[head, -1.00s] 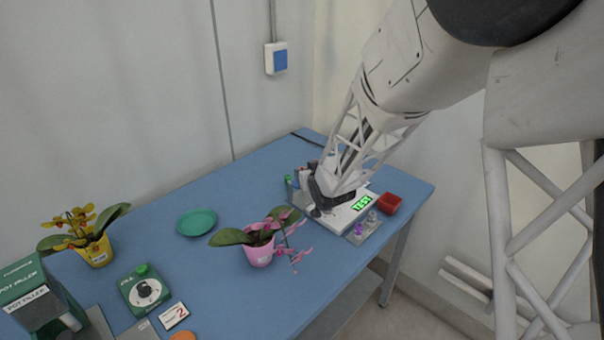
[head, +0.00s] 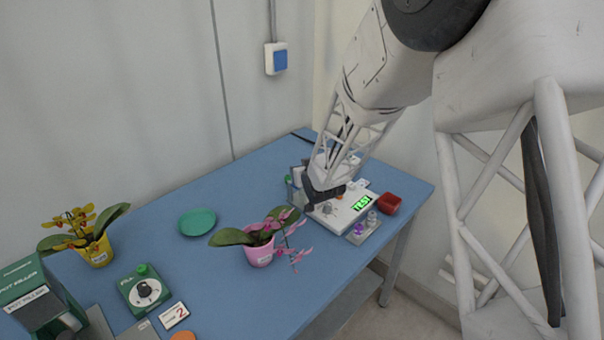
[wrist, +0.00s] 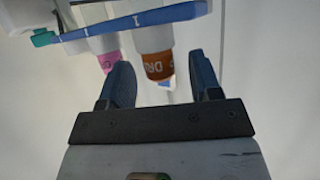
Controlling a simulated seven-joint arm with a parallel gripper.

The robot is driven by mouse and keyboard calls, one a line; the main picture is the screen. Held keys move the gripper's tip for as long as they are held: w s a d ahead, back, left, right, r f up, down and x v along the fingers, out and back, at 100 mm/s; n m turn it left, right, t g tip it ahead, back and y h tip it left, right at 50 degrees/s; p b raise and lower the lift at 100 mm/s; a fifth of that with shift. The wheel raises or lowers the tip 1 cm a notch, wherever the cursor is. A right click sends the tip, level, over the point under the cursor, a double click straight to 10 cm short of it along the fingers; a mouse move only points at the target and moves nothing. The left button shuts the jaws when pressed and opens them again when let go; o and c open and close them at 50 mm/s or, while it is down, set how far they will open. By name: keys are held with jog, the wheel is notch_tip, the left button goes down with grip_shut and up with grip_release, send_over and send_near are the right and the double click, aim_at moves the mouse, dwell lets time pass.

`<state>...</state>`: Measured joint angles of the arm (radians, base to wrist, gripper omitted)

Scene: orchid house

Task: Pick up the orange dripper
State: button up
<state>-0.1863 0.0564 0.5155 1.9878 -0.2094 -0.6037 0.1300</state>
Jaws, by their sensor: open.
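The orange dripper (wrist: 155,65) shows in the wrist view as a brownish-orange band with partly readable lettering, below a pale body. It lies between and beyond the two dark fingertips of my gripper (wrist: 163,82), which are apart, with no clear contact. A pink-banded dripper (wrist: 108,60) is to its left. A blue bar (wrist: 130,22) with a teal end crosses in front of both. In the head view my gripper (head: 322,198) is low over the far right of the bench and hides much of what is there.
A white device with a green TEST display (head: 360,203) stands right of my gripper, with a red box (head: 389,204) beyond it. Pink (head: 258,252) and yellow (head: 97,252) potted orchids and a green saucer (head: 197,222) stand left. The blue bench (head: 190,285) has free room between.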

dwell(0.5)
jog(key=c, duration=1)
jog(key=shift+r, duration=1.6)
jog(key=shift+s+r, duration=0.2)
jog(key=shift+s, duration=0.1)
jog(key=s+d+r, duration=0.1)
jog(key=s+d, duration=0.2)
jog(key=s, duration=1.2)
jog(key=shift+d+r, duration=0.15)
